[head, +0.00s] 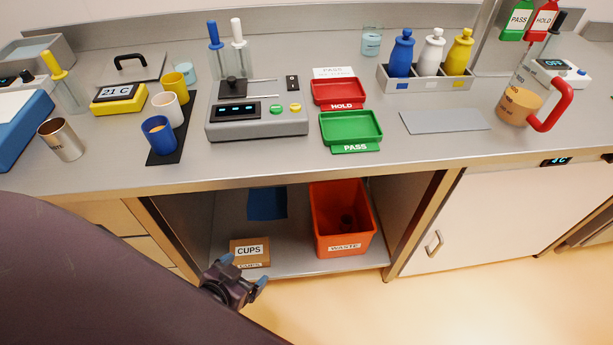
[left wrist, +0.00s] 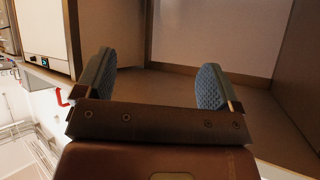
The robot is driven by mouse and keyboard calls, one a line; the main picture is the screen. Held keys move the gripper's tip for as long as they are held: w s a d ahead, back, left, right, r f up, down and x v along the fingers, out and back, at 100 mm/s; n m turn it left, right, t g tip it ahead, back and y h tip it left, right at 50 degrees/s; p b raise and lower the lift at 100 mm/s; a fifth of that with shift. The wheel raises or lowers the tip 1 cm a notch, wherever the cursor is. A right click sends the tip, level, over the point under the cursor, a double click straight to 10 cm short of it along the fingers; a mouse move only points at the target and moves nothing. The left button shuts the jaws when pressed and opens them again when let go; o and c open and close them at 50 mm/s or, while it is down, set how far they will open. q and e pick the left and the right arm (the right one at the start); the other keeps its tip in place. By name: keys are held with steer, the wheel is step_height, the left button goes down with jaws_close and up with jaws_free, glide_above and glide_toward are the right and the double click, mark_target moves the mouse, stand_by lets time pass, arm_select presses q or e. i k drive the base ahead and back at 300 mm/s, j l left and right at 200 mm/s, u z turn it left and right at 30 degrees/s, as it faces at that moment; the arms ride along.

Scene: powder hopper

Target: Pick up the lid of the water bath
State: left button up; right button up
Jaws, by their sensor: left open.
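A flat grey lid (head: 152,70) with a black bar handle (head: 130,61) is at the back left of the bench, behind the yellow 21 C display. A grey open-topped box with pale blue inside, which looks like the water bath (head: 42,50), stands to its left at the far left edge. My left gripper (head: 244,270) is low in front of the bench, by the open shelf, well below and away from the lid. It also shows in the left wrist view (left wrist: 160,85), with its fingers apart and nothing between them. My right gripper is not in view.
The 21 C display (head: 119,98), several cups on a black mat (head: 165,158), a steel cup (head: 62,140) and a yellow-handled tool (head: 54,62) stand near the lid. The bench front edge (head: 300,179) lies between gripper and benchtop. An orange waste bin (head: 322,215) is below.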

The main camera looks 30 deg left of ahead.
mark_target(135, 67)
steer(key=u, duration=1.8)
